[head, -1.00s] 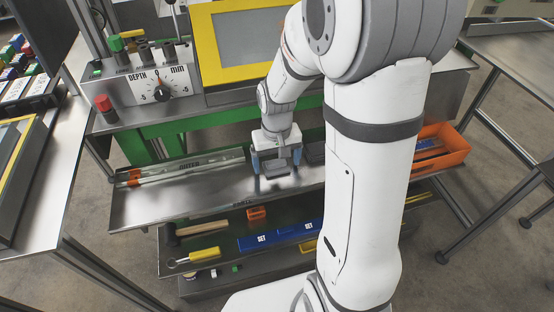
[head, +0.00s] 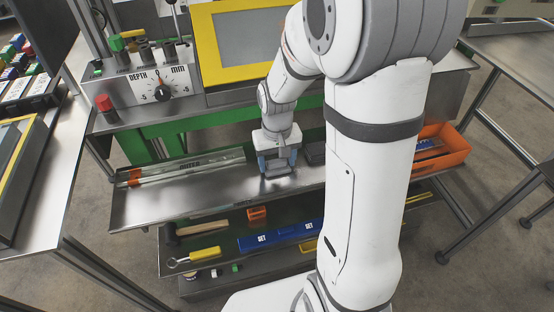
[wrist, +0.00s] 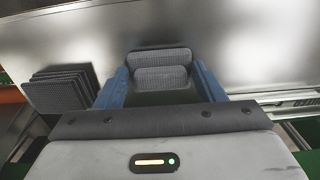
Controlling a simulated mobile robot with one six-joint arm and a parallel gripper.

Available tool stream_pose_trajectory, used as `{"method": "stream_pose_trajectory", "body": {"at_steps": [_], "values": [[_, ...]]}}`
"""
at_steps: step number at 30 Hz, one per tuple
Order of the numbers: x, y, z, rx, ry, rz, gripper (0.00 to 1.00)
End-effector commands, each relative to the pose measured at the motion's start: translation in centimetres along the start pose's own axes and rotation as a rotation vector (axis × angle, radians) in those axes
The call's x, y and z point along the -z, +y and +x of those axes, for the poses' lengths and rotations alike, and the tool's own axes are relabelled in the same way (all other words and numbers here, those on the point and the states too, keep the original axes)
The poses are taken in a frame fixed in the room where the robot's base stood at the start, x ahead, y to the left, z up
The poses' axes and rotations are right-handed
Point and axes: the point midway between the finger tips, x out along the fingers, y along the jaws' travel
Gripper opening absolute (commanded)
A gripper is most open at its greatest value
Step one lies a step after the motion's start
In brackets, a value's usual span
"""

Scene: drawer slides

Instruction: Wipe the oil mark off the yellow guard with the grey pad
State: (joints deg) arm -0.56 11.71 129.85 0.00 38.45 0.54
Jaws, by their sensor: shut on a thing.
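My gripper (head: 278,168) is low over the steel tray (head: 210,188), with its blue fingers closed on the sides of a grey pad (head: 277,172). The ribbed grey pad also shows between the fingers in the wrist view (wrist: 161,76). I cannot tell whether the pad still touches the tray. The yellow guard (head: 207,48), a yellow frame around a grey panel, stands behind the tray at the top of the head view. Its right part is hidden by my arm. I cannot make out an oil mark on it.
A stack of grey pads (wrist: 60,90) lies beside my gripper. Long slide rails (head: 190,167) lie on the tray's left. An orange bin (head: 450,148) stands at right. A depth-dial panel (head: 155,85) stands left of the guard. The tray's front left is clear.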

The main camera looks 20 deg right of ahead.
Motion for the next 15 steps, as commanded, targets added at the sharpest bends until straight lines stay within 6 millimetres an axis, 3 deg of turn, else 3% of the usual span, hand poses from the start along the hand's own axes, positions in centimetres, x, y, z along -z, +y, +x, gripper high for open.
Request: {"method": "stream_pose_trajectory", "body": {"at_steps": [15], "values": [[0.0,0.0,-4.9,0.000,0.000,0.000,0.36]]}}
